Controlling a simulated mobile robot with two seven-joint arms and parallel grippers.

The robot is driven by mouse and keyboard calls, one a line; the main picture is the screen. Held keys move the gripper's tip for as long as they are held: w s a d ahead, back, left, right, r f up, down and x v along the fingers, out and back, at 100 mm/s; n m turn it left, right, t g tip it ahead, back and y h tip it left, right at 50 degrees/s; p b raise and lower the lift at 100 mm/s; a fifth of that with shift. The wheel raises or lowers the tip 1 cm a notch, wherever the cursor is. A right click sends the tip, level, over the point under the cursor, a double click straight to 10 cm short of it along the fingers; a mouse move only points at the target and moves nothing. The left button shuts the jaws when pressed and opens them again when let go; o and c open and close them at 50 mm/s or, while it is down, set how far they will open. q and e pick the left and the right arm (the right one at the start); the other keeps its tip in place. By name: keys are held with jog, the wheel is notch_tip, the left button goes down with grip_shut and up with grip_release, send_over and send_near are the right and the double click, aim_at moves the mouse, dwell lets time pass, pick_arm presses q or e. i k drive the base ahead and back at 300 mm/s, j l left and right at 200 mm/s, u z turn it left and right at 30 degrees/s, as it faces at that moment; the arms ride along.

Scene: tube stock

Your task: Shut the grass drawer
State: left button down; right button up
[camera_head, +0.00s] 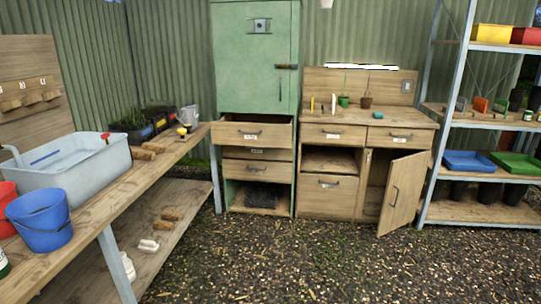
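A green cabinet (257,60) stands at the back with wooden drawers below it. Its upper drawer (251,134) is pulled out, with its open top showing and a small white label on the front. The labels are too small to read, so I cannot tell which drawer is the grass one. Neither of my grippers is in view.
A wooden bench (365,120) with drawers stands right of the cabinet, its door (402,193) swung open. A workbench (85,222) with a grey basin (75,172) and blue bucket (40,216) runs along the left. The gravel floor (290,262) in front is clear.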

aim_at(264, 130)
jog(key=i+j+z, duration=0.15)
jog(key=i, duration=1.05)
jog(key=i+j+z, duration=0.1)
jog(key=i+z, duration=0.3)
jog(key=i, duration=0.7)
jog(key=i+l+u, duration=0.15)
jog(key=i, duration=0.35)
jog(key=i+l+u, duration=0.1)
jog(key=i+l, duration=0.2)
jog(key=i, duration=0.2)
jog(key=i+l+u, duration=0.15)
jog(key=i+l, duration=0.15)
jog(key=i, duration=0.2)
